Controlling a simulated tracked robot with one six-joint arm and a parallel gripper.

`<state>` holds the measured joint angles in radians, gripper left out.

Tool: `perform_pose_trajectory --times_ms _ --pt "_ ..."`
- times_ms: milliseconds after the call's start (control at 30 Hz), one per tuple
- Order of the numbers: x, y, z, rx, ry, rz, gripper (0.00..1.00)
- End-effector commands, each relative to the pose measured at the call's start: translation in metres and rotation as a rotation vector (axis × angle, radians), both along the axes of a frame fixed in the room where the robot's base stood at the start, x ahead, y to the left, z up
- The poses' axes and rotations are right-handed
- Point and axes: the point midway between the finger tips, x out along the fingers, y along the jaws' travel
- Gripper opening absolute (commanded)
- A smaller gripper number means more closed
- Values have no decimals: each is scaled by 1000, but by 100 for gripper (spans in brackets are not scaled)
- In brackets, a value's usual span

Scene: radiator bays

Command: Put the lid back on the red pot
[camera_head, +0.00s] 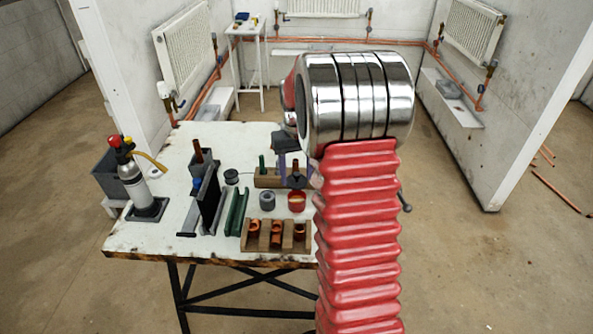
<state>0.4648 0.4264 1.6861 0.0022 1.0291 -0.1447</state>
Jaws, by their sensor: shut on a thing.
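The red pot (297,203) stands on the bench, at the left edge of my red arm, with its open top showing a pale inside. I see no separate lid clearly on the bench.
A grey pot (267,201) stands left of the red pot. A wooden rack with copper fittings (276,244) is in front, a wooden block (268,179) behind. A gas torch (132,175) stands far left. The bench's left front (150,238) is clear.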

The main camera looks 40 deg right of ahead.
Motion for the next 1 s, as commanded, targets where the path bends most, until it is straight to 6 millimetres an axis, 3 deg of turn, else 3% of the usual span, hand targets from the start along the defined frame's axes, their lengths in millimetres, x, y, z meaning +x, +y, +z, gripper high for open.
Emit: perform_pose_trajectory --times_ms 600,1000 --pt "0 1 -44 1 2 3 31" --pt "1 2 -53 0 1 3 31"
